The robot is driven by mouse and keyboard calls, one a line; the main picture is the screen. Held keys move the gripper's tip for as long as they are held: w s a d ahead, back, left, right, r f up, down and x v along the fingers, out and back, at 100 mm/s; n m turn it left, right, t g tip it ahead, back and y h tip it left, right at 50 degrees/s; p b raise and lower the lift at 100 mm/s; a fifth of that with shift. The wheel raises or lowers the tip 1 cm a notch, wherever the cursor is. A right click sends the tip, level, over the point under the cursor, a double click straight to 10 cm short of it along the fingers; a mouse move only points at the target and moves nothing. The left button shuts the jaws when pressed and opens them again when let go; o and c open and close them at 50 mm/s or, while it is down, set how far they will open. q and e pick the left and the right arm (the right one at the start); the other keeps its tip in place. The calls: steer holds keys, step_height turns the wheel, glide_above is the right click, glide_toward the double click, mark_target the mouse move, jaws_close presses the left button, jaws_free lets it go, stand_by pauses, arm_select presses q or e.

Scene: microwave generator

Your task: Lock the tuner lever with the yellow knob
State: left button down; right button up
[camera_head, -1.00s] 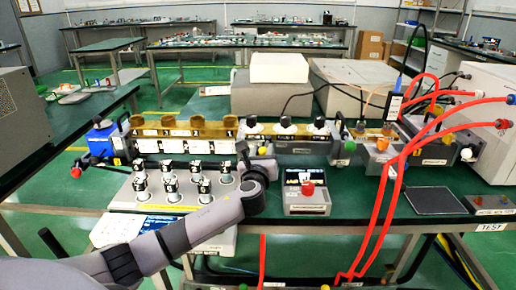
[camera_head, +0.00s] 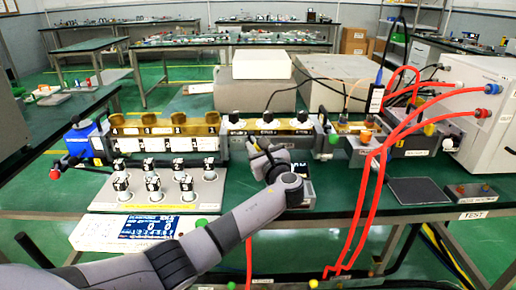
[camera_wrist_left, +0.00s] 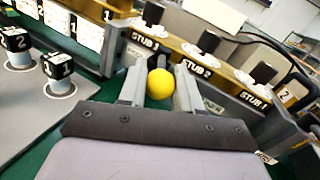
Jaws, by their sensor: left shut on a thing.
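The stub tuner (camera_head: 268,125) is a brass-topped block with three black knobs, labelled STUB 1 to STUB 3 in the wrist view (camera_wrist_left: 199,68). The round yellow knob (camera_wrist_left: 160,84) of its lever sits between my left fingers in the wrist view, in front of the tuner. My left gripper (camera_head: 260,148) is shut on the yellow knob at the tuner's front face in the head view. The gripper hides the knob and most of the lever there. My right gripper is not in view.
A panel with several numbered black-and-white knobs (camera_head: 155,190) lies left of my arm. My wrist partly covers a small box (camera_head: 309,190). Red hoses (camera_head: 372,190) hang down at the right. A dark flat pad (camera_head: 420,190) lies right of them.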

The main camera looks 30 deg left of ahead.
arm_select(q)
steer(key=c, duration=0.8)
jaws_free()
steer(key=shift+s, duration=0.1)
steer(key=shift+p+v, duration=0.35)
steer(key=shift+v, duration=3.15)
